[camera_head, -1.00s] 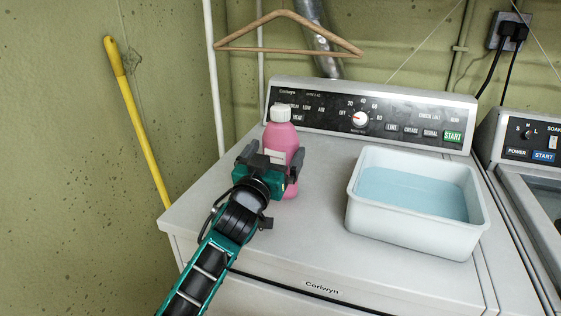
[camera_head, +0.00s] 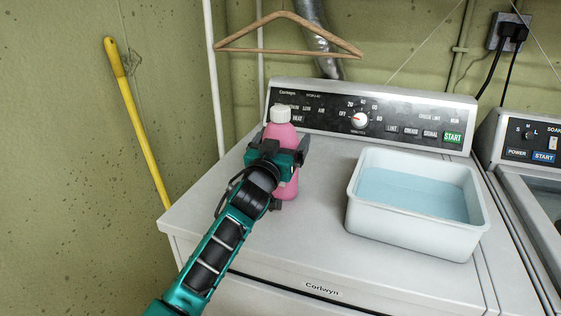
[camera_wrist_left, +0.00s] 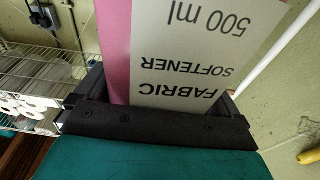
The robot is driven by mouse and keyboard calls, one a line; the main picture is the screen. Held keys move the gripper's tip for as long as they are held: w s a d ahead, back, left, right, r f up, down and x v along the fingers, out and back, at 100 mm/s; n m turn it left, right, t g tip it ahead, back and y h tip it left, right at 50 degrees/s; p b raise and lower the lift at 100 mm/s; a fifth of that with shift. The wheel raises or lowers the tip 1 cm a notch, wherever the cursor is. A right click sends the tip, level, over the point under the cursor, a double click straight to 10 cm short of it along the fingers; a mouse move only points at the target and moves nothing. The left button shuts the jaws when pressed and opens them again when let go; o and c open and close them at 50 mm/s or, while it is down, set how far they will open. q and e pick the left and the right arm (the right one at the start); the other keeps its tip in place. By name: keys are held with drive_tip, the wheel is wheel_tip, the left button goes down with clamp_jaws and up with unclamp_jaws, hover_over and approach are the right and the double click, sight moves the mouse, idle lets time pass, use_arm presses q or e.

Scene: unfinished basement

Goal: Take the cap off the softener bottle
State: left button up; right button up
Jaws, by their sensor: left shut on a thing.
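The pink softener bottle (camera_head: 283,134) stands upright on the dryer top. Its white cap (camera_head: 281,113) is on its neck. My left gripper (camera_head: 279,147) is shut on the bottle's body below the cap, one dark finger on each side. The gripper hides part of the bottle's front. In the left wrist view the bottle's white label (camera_wrist_left: 185,60) reads upside down, close above the gripper's palm, with a pink strip of bottle beside it. My right gripper is in neither view.
A white tub (camera_head: 405,228) of bluish liquid stands to the right on the white dryer (camera_head: 290,245). The control panel (camera_head: 375,115) rises behind. A wooden hanger (camera_head: 290,50) hangs above the bottle. The dryer top between bottle and tub is clear.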

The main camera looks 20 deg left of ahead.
use_arm(q)
drive_tip(key=c, duration=0.4)
drive_tip(key=shift+r, duration=0.15)
wheel_tip(320, 180, up, 20)
drive_tip(key=p, duration=0.2)
drive_tip(key=shift+p, duration=0.3)
